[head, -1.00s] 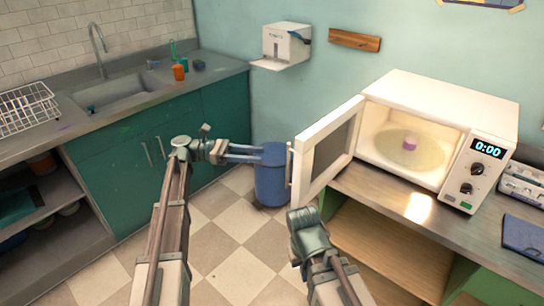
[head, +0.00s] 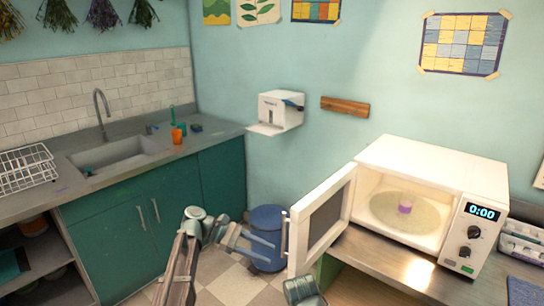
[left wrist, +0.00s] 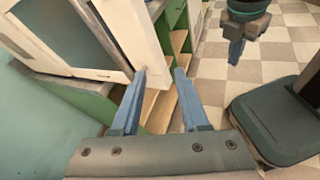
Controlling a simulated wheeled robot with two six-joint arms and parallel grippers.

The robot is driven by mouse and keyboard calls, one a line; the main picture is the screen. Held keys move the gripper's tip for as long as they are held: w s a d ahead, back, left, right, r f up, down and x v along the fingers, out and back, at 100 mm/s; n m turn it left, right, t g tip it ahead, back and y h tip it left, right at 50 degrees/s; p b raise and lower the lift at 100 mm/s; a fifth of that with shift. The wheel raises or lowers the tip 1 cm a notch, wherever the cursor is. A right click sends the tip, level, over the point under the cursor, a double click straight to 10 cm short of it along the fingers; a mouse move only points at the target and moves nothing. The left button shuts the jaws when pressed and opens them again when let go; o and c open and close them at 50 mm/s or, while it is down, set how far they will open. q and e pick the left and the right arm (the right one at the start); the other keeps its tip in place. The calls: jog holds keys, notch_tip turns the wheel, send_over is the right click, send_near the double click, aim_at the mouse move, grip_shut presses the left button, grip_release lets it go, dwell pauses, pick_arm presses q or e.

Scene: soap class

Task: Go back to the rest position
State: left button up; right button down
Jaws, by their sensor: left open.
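My left gripper (head: 268,250) is open and empty, in front of the blue bin and left of the open microwave door. In the left wrist view its two blue fingers (left wrist: 160,74) stand apart with nothing between them. Part of my right arm shows at the bottom edge of the head view. My right gripper (left wrist: 237,50) shows at the top of the left wrist view; its finger gap is unclear. The white microwave (head: 430,165) has its door (head: 322,222) open. A small purple and pink item (head: 405,206) sits on its turntable.
The blue bin (head: 266,222) stands on the tiled floor. The counter (head: 385,265) bears the microwave. At left are the sink (head: 115,155), a dish rack (head: 27,168) and an orange cup (head: 177,136). A dispenser (head: 281,108) hangs on the wall.

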pick_arm(q)
jog(key=s+d+f+m+y+p, duration=0.2)
jog(key=s+d+f+m+y, duration=0.25)
jog(key=s, duration=0.35)
jog(key=s+a+f+m+t+y+p, duration=0.1)
jog(key=s+a+f+m+y, duration=0.1)
jog(key=s+m+y, duration=0.3)
jog(key=s+a+f+m+t+y+p, duration=0.1)
jog(key=s+a+m+y+p, duration=0.1)
jog(key=s+m+y, duration=0.3)
jog(key=s+m, duration=0.1)
jog(key=m, duration=0.2)
jog(key=shift+s+a+f+y, duration=0.25)
jog(key=shift+f+y, duration=0.1)
jog(key=shift+d, duration=0.1)
